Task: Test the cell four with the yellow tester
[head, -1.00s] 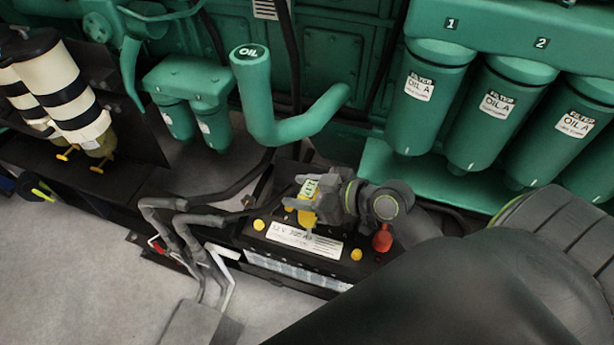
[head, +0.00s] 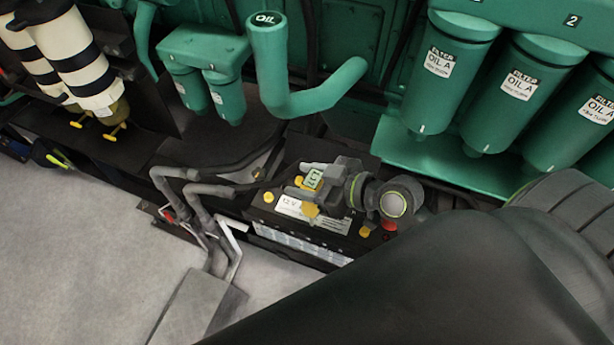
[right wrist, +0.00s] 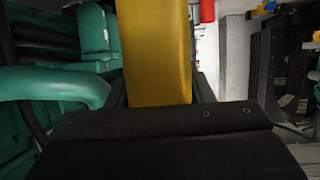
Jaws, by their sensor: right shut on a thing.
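The yellow tester (head: 311,210) is in my right gripper (head: 305,190), which is shut on it. A small lit display (head: 313,179) on the tester faces up. The tester is over the top of a black battery (head: 345,245) with a white 12 V label, partly covering it. I cannot tell whether its tip touches the battery. In the right wrist view the tester (right wrist: 158,50) shows as a broad yellow block between my fingers; its lower end is hidden. Several yellow caps (head: 268,197) sit on the battery top. No cell number is readable.
A red cap (head: 389,225) sits at the battery's right end, beside my wrist. Grey bent pipes (head: 200,200) stand close to its left. A green oil filler pipe (head: 300,100) and green filters (head: 455,75) are behind.

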